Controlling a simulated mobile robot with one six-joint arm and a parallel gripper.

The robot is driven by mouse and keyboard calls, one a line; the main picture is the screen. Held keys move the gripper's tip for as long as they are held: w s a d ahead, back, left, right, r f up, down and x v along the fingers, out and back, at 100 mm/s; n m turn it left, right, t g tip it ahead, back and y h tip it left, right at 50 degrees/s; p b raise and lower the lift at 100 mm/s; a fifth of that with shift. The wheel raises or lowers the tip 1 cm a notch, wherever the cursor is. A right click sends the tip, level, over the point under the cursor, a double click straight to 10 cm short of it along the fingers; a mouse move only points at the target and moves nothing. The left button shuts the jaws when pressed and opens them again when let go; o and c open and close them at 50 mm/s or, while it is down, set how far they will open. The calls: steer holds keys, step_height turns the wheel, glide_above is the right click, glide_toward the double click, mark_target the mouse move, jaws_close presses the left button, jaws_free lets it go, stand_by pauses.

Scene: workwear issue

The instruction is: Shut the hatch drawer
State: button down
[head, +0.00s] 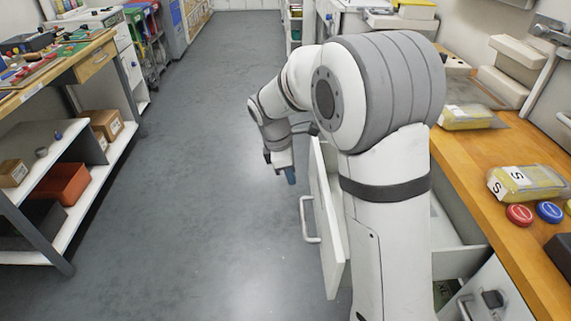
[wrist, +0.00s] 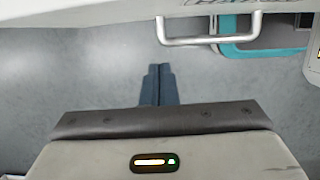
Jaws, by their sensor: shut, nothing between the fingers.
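The hatch drawer (head: 328,235) is pulled well out from under the wooden counter on the right. Its white front carries a light bar handle (head: 308,220), and its pale inside shows partly behind my arm. In the wrist view the drawer front (wrist: 90,14) crosses the top, with the handle (wrist: 208,41) right of centre. My gripper (head: 290,177) is on the aisle side of the front, near its far end. In the wrist view its dark blue fingers (wrist: 158,72) are shut together and empty, apart from the front and the handle. My arm hides much of the drawer.
The wooden counter (head: 480,170) holds bagged items (head: 528,183), a red disc (head: 519,214) and a blue disc (head: 550,212). A shelved workbench (head: 72,215) stands on the left. The grey aisle floor (head: 200,150) between is clear. A teal object (wrist: 233,53) shows beyond the handle.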

steer(key=d, duration=0.1)
steer(key=d+f, duration=0.1)
steer(key=d, duration=0.1)
steer(key=d+f, duration=0.1)
steer(key=shift+d+f+b, duration=0.15)
steer(key=shift+b, duration=0.15)
steer(key=shift+d, duration=0.15)
